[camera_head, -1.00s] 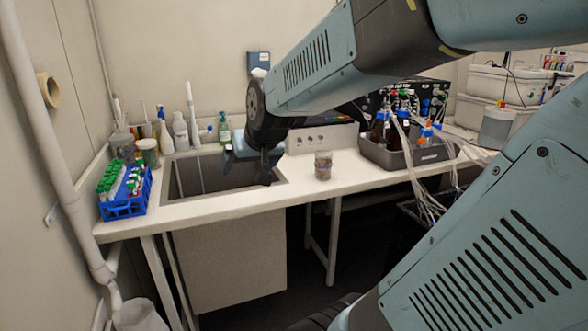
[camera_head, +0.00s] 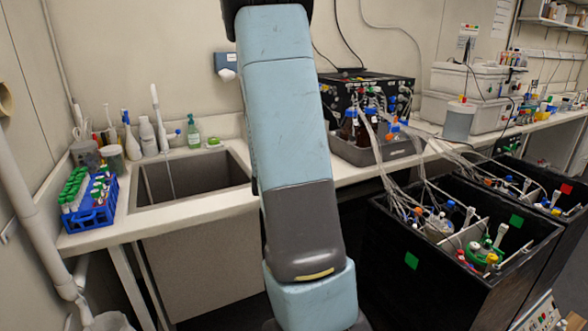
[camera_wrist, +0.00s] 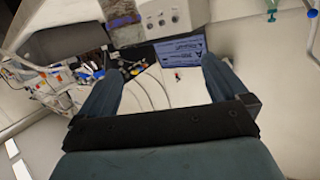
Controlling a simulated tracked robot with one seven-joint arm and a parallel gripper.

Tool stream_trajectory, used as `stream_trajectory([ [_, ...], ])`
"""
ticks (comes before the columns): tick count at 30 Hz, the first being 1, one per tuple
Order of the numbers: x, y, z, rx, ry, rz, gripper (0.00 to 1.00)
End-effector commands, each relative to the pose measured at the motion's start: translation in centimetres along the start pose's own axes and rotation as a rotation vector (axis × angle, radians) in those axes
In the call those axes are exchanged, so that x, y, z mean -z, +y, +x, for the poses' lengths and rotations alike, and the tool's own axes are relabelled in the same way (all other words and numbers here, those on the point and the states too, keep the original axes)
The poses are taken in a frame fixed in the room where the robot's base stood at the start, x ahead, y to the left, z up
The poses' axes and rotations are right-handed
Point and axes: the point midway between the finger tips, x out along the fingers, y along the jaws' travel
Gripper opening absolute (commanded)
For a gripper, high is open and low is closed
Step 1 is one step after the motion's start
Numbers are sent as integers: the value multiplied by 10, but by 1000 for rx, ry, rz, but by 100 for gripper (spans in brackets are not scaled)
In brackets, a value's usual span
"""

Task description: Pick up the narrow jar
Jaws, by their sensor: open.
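My gripper (camera_wrist: 162,75) shows in the wrist view with its two fingers spread wide and nothing between them. In the head view my arm hides it. Two lidded jars, a grey one (camera_head: 86,154) and a greenish one (camera_head: 112,157), stand at the counter's back left, behind the blue rack. A small jar seen earlier on the counter right of the sink is now hidden behind my arm. I cannot tell which jar is the narrow one, and none is clear in the wrist view.
The sink (camera_head: 165,175) is left of my arm, with bottles (camera_head: 147,136) behind it. A blue rack of tubes (camera_head: 92,215) stands at the counter's left end. A grey tray of bottles (camera_head: 396,148) and black bioreactor boxes (camera_head: 405,262) are on the right.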

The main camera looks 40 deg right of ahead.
Motion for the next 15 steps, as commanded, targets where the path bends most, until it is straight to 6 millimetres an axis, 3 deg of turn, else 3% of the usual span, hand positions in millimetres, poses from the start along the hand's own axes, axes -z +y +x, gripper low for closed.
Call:
stream_trajectory([
  [6, -15, 36, 19, -84, 117, -39, 100],
  [15, -15, 49, 37, -111, 166, -56, 100],
])
